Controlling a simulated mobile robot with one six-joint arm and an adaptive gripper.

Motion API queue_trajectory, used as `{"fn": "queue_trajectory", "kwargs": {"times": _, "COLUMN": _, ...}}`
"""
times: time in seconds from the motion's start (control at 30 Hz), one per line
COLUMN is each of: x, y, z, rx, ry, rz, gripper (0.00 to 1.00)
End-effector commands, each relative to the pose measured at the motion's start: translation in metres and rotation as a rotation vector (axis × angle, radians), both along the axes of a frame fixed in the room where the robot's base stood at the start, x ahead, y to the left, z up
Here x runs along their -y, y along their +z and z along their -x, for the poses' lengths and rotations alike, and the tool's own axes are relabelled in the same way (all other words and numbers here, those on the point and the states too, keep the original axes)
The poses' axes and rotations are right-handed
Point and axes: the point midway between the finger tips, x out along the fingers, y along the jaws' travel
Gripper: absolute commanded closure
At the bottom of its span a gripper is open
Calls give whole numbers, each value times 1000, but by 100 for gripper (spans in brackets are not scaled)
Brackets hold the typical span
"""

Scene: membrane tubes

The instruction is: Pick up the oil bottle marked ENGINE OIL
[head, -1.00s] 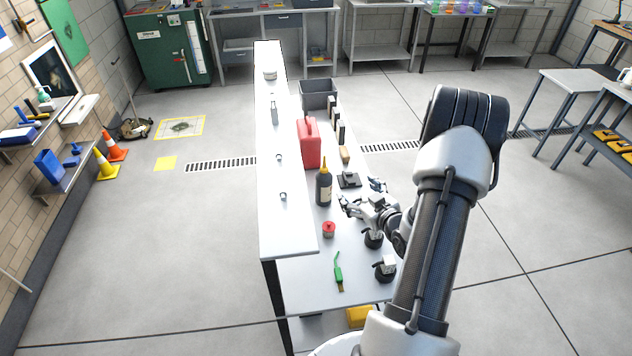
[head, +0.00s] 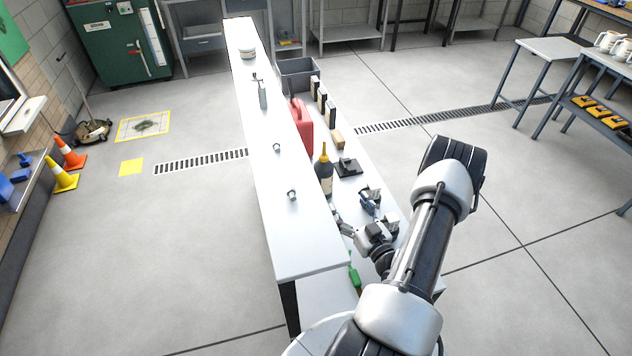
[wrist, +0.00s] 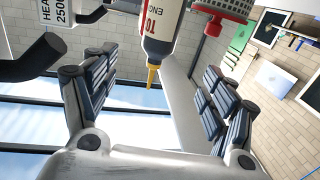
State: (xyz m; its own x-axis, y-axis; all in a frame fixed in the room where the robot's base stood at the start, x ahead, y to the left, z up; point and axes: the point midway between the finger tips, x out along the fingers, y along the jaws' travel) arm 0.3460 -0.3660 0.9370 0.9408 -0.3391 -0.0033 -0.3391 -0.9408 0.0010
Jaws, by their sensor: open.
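The oil bottle (head: 325,178) is dark with a yellow nozzle and stands upright on the lower bench surface, beside the raised white shelf. In the wrist view the bottle (wrist: 168,35) appears upside down, its yellow nozzle pointing down in the picture. Its label shows only partly, with "ENG" readable. My gripper (head: 350,215) is in front of the bottle, on the near side. In the wrist view my gripper (wrist: 155,85) has its fingers spread wide on both sides, with the bottle's nozzle showing between them. Nothing is held.
A red canister (head: 301,125) stands behind the bottle, and a black block (head: 347,168) is close to its right. The long white shelf (head: 262,130) runs along its left. A grey bin (head: 297,72) is farther back. A red mesh-faced object (wrist: 228,8) shows beside the bottle.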

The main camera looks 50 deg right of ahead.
Motion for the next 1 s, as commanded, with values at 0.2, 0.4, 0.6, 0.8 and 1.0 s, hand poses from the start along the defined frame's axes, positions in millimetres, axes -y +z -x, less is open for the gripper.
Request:
{"fn": "queue_trajectory", "kwargs": {"times": 0.2, "x": 10, "y": -2, "z": -30, "rx": 1, "ry": 5, "rz": 6, "gripper": 22}}
{"fn": "queue_trajectory", "kwargs": {"times": 0.4, "x": 24, "y": -1, "z": -73, "rx": 1, "ry": 5, "rz": 5, "gripper": 22}}
{"fn": "queue_trajectory", "kwargs": {"times": 0.6, "x": 37, "y": -2, "z": -105, "rx": 1, "ry": 2, "rz": 4, "gripper": 22}}
{"fn": "queue_trajectory", "kwargs": {"times": 0.8, "x": 42, "y": -1, "z": -117, "rx": 0, "ry": 0, "rz": 2, "gripper": 22}}
{"fn": "queue_trajectory", "kwargs": {"times": 1.0, "x": 51, "y": 4, "z": -143, "rx": 2, "ry": 2, "rz": 5, "gripper": 22}}
